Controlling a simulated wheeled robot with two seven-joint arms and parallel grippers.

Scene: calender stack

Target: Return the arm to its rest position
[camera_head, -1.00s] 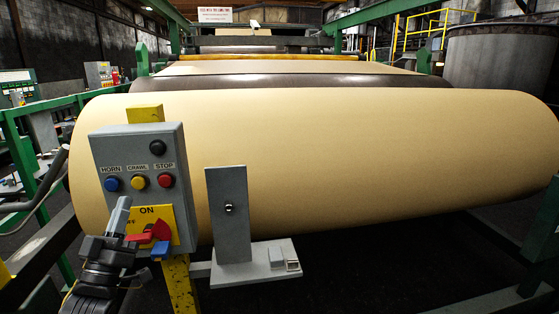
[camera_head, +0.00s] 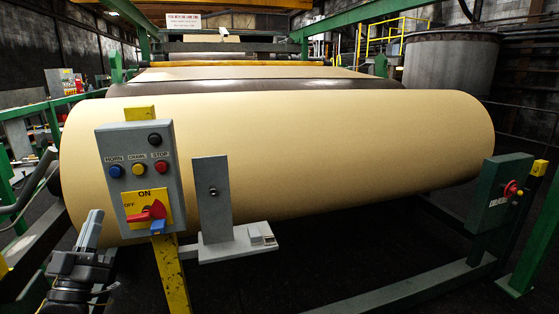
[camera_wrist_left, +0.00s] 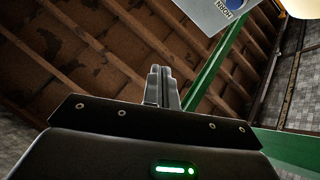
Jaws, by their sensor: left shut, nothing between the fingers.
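My left gripper (camera_head: 90,228) is at the lower left of the head view, shut and empty, its fingers pointing up. It is apart from the grey control box (camera_head: 112,180), to its left and lower. In the left wrist view the closed fingers (camera_wrist_left: 163,86) point up with nothing between them, and a corner of the box with the HORN label (camera_wrist_left: 224,14) shows at the top. The box carries a red rotary handle (camera_head: 146,212) on a yellow ON/OFF plate, with a blue piece below it. My right gripper does not show.
A large tan paper roll (camera_head: 320,150) fills the middle behind the box. A yellow post (camera_head: 172,275) holds the box. A grey bracket (camera_head: 211,195) stands to its right. A green box with a red knob (camera_head: 490,195) is at right. A dark rail (camera_head: 30,245) runs at left.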

